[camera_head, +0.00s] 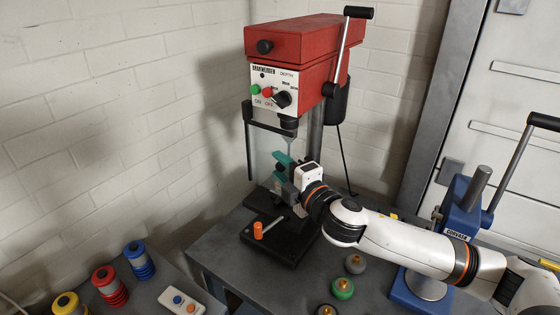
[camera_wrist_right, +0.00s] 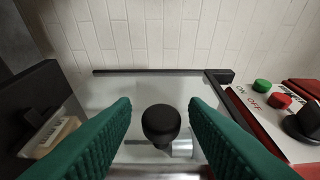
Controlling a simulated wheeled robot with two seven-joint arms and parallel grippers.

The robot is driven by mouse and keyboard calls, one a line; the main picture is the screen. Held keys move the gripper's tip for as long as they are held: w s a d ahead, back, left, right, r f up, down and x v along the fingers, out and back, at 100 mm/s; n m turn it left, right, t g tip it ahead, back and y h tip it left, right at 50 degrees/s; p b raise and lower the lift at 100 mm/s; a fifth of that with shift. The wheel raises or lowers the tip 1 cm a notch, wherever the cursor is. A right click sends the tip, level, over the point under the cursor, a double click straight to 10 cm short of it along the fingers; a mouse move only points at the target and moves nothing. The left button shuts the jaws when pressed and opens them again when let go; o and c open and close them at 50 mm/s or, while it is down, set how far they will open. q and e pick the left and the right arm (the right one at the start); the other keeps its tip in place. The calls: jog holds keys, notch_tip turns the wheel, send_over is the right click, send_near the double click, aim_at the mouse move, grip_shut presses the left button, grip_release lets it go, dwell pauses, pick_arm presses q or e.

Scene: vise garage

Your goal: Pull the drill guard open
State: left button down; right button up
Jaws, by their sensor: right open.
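The red drill press (camera_head: 300,45) stands on the grey workbench. Its clear guard (camera_head: 262,150), with a black edge, hangs below the drill head; it also shows in the right wrist view (camera_wrist_right: 110,92). A round black knob (camera_wrist_right: 161,124) stands out between the green fingers of my right gripper (camera_wrist_right: 160,112). The fingers are apart, with a gap on both sides of the knob. In the head view the right gripper (camera_head: 281,167) is in front of the guard and partly hides it. My left gripper is out of view.
An orange-handled lever (camera_head: 264,230) sits on the drill's black base. A blue press (camera_head: 458,208) stands at the right. Several round knobs, including a green one (camera_head: 342,288), lie at the bench front. Red rings (camera_head: 109,284) and a button box (camera_head: 182,301) are at lower left.

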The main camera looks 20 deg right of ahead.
jog(key=shift+w+a, duration=0.1)
jog(key=shift+w, duration=0.2)
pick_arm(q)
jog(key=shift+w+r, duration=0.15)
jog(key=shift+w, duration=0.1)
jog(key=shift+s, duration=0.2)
pick_arm(e)
jog(key=shift+w, duration=0.1)
jog(key=shift+c, duration=0.3)
grip_shut()
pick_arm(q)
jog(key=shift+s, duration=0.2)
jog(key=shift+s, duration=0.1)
